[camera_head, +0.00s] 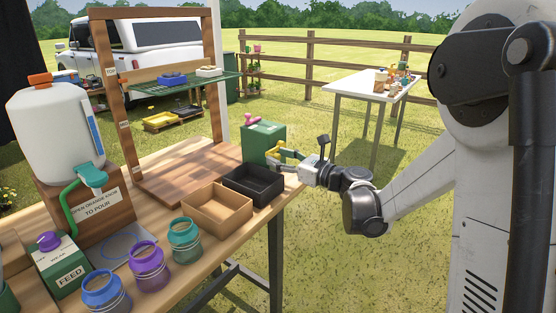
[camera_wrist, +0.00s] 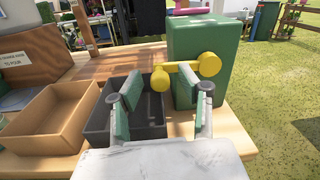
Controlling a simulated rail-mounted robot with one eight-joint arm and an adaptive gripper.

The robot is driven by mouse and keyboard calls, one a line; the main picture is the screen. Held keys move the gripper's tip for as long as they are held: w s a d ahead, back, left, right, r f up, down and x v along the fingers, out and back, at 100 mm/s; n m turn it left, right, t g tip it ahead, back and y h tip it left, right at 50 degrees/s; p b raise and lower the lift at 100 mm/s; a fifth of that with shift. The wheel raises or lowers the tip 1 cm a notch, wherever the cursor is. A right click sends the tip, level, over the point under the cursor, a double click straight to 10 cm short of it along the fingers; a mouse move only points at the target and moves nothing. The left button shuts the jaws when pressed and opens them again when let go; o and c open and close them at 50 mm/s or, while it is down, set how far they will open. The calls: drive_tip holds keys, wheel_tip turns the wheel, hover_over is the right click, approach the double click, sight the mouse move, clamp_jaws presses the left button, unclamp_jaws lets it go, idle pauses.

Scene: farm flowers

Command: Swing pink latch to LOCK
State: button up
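A green box (camera_head: 264,142) stands at the table's far right corner, with a pink latch (camera_head: 251,119) on its top. In the wrist view only a pink strip of the latch (camera_wrist: 192,11) shows at the top edge, so its setting and any LOCK mark cannot be read. A yellow handle with round ends (camera_wrist: 183,68) is on the near face of the box (camera_wrist: 208,38). My gripper (camera_head: 284,157) is beside this face, below the latch. In the wrist view my gripper (camera_wrist: 161,98) has its fingers apart, with the yellow handle just beyond them. I see nothing held.
A black tray (camera_head: 252,200) and a tan tray (camera_head: 217,222) lie left of my gripper. A wooden frame (camera_head: 124,120) rises behind.

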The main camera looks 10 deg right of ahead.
drive_tip(key=shift+w+a, duration=0.25)
drive_tip(key=shift+a, duration=0.05)
drive_tip(key=shift+c, duration=0.2)
clamp_jaws()
